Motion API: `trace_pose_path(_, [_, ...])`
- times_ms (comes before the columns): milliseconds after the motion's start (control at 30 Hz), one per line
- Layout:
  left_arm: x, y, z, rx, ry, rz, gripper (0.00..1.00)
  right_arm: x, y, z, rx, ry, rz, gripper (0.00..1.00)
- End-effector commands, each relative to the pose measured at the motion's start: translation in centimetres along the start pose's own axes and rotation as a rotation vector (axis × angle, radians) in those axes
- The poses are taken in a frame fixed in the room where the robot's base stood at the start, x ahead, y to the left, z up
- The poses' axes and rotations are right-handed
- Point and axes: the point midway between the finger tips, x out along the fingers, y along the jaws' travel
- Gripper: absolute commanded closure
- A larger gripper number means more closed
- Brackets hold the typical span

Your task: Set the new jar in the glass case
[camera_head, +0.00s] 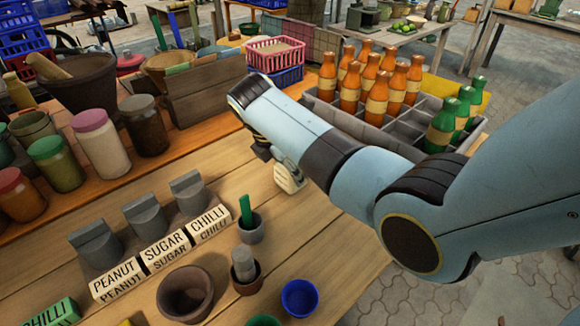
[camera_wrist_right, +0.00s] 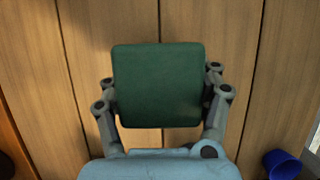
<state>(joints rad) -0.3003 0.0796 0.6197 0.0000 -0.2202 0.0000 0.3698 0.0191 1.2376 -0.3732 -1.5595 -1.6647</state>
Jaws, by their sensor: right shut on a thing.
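My right gripper (camera_head: 277,165) hangs over the wooden table. In the right wrist view it (camera_wrist_right: 161,90) is shut on a dark green, square-topped block (camera_wrist_right: 158,84), with a finger on each side. In the head view only a small cream part of what seems to be this block (camera_head: 290,180) shows below the gripper; the arm hides the rest. Several jars stand at the left: a white one with a pink lid (camera_head: 103,147), a dark one with a grey lid (camera_head: 144,128) and a green-lidded one (camera_head: 56,165). I cannot make out a glass case. My left gripper is not in view.
Small pots, a brown bowl (camera_head: 185,296) and a blue cup (camera_head: 299,298) are in front. A grey crate (camera_head: 402,137) holds bottles behind my arm.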

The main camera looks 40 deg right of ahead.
Motion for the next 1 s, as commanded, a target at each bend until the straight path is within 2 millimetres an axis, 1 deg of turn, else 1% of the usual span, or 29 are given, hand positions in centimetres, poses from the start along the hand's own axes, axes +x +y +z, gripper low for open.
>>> trace_pose_path(300, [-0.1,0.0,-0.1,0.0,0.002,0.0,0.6,0.1,0.0,0.0,0.0,0.0,0.001,0.8])
trace_pose_path(333, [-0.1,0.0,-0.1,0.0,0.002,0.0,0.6,0.1,0.0,0.0,0.0,0.0,0.0,0.33])
trace_pose_path(500, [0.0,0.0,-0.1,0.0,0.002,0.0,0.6,0.1,0.0,0.0,0.0,0.0,0.0,0.11])
trace_pose_path(767, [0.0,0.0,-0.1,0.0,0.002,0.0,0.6,0.1,0.0,0.0,0.0,0.0,0.0,0.11])
trace_pose_path(833, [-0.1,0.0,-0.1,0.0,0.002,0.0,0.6,-0.2,0.0,0.1,0.0,0.0,0.002,0.11])
trace_pose_path(933, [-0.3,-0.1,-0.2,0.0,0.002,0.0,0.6,-1.4,0.1,0.0,0.0,0.001,0.002,0.11])
trace_pose_path(1000, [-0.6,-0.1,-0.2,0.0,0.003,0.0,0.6,-2.8,0.1,0.0,0.001,0.002,0.003,0.11])
